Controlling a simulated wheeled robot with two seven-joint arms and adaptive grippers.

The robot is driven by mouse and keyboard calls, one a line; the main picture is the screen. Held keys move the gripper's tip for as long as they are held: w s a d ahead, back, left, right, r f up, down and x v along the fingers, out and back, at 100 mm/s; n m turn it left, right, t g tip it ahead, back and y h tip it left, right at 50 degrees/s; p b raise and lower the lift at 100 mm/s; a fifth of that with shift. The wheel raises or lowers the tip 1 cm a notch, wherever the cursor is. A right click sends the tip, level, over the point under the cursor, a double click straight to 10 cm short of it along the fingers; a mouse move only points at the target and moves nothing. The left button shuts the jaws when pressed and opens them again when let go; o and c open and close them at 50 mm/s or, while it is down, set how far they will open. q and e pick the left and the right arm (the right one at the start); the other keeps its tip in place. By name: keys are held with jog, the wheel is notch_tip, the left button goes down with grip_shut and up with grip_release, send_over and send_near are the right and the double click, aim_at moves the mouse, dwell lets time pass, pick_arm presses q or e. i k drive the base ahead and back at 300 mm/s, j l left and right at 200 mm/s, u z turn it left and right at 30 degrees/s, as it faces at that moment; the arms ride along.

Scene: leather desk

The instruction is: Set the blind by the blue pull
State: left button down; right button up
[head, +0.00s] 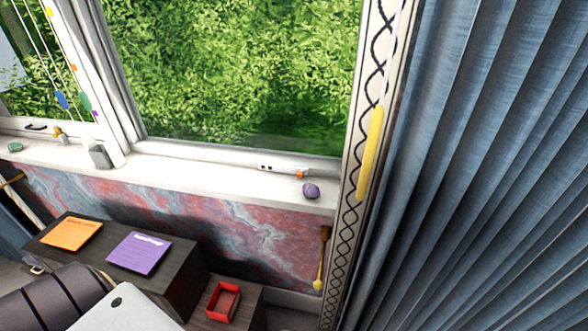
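The blue pull (62,99) is a small blue piece hanging on a thin cord in front of the left window, at the upper left of the head view. A green pull (85,101) hangs just to its right, and a small purple piece (95,115) is beside that. Small orange pieces (73,67) sit higher on the cords. A long yellow pull (371,150) hangs on a white cord by the patterned strip at the right. I cannot tell which blind each cord works. Neither of my grippers is in view.
Blue pleated curtain-like fabric (490,170) fills the right side. The white sill (200,172) holds a purple stone (311,190) and a grey block (100,157). Below, a dark cabinet (185,270) bears an orange card (72,234) and a purple card (139,253). A red tray (222,302) lies lower right of it.

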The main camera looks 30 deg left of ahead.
aim_at(60, 94)
jog(key=u, duration=2.45)
jog(key=i+j+u, duration=0.25)
jog(key=i+j, duration=0.15)
jog(key=j, duration=0.15)
jog(key=i+j+u, duration=0.3)
jog(key=i+j, duration=0.15)
